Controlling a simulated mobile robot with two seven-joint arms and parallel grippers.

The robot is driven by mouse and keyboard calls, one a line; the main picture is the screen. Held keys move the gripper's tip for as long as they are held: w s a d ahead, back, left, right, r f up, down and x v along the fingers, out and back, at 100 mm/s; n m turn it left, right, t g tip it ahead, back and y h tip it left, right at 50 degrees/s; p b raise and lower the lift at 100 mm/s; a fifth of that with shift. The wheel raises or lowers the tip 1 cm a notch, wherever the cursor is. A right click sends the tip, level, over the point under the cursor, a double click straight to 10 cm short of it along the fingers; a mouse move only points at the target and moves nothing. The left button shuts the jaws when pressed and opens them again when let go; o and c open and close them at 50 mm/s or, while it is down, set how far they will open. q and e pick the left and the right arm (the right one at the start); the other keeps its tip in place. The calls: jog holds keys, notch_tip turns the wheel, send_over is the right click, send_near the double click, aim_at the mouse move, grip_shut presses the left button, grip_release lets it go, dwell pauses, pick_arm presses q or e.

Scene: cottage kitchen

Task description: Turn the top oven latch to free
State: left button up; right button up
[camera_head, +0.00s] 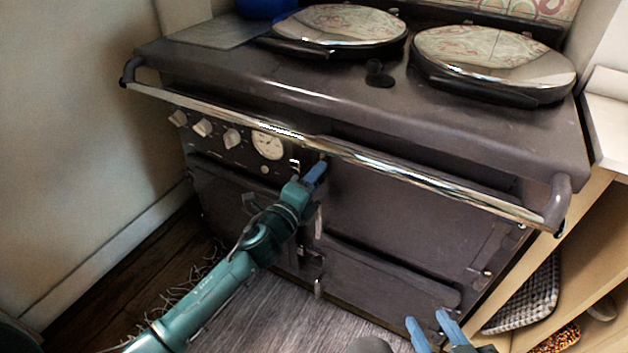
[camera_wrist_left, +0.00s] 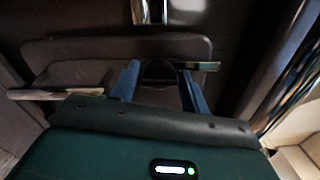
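The dark range cooker (camera_head: 400,200) has oven doors on its front. My left gripper (camera_head: 314,175) is at the front beside the upper oven door, below the chrome rail. In the left wrist view its two blue fingers (camera_wrist_left: 158,84) are spread apart. A dark curved part lies between them, and a small metal bar (camera_wrist_left: 205,66), perhaps the top latch, sticks out by the right finger. I cannot tell whether the fingers touch it. In the head view my arm and gripper hide much of this spot. My right gripper (camera_head: 432,328) is open and empty, low at the front.
A chrome rail (camera_head: 380,158) runs across the cooker front above my left gripper. White knobs (camera_head: 203,128) and a round gauge (camera_head: 268,145) are to the left. Two lidded hotplates (camera_head: 495,60) are on top. Open shelves (camera_head: 570,260) stand at the right.

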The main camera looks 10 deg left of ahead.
pick_arm(q)
jog(key=shift+o, duration=1.1)
jog(key=v, duration=1.3)
jog(key=shift+p, duration=0.35)
jog(key=shift+s, duration=0.1)
